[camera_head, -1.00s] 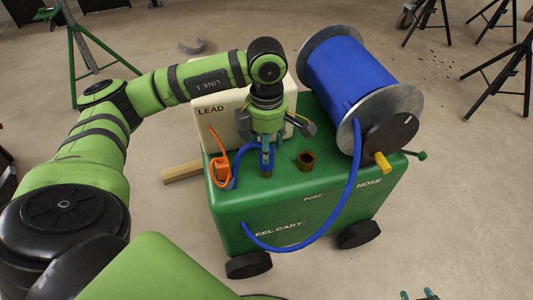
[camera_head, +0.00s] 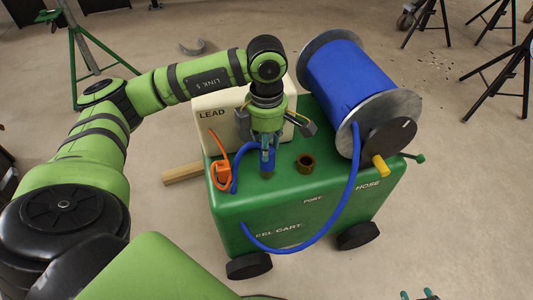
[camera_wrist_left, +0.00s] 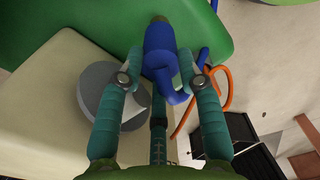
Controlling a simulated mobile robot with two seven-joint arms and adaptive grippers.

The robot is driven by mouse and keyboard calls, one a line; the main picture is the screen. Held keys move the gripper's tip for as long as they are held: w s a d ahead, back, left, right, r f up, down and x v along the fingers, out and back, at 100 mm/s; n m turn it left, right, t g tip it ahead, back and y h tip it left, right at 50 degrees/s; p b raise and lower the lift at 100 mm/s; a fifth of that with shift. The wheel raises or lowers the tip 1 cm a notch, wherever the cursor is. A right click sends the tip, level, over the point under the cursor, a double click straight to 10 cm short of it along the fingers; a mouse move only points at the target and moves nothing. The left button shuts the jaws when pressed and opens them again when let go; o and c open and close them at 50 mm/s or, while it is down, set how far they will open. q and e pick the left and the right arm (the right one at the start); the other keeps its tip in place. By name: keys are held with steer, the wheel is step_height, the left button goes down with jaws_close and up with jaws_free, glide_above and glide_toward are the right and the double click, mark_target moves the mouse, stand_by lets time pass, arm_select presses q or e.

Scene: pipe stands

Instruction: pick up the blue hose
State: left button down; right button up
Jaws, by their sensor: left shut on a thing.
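The blue hose (camera_head: 352,188) runs from the reel, loops down across the front of the green cart and comes back up to its end near the white box. My left gripper (camera_head: 267,157) points down over the cart top, shut on the hose's end fitting. In the left wrist view the blue end fitting (camera_wrist_left: 160,50) with a brown tip sits between the two teal fingers. Whether the tip touches the cart top is unclear. My right gripper (camera_head: 418,295) shows only as two teal fingertips, spaced apart, at the bottom edge.
The hose reel (camera_head: 345,75) stands on the right of the green cart (camera_head: 270,209). A brown port ring (camera_head: 306,163) is right of my left gripper. An orange lead (camera_head: 222,172) and the white LEAD box (camera_head: 213,127) are close on its left. Black tripods stand at the upper right.

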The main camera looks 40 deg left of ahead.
arm_select(q)
steer(key=shift+w+r+p, duration=0.15)
steer(key=shift+r+p, duration=0.6)
steer(key=shift+r, duration=0.45)
steer(key=shift+w+r+p, duration=0.15)
steer(key=shift+r+p, duration=0.55)
steer(key=shift+r, duration=0.5)
steer(key=shift+s+r+p, duration=0.1)
steer(key=shift+r+p, duration=0.65)
steer(key=shift+r, duration=0.2)
steer(key=shift+f, duration=0.1)
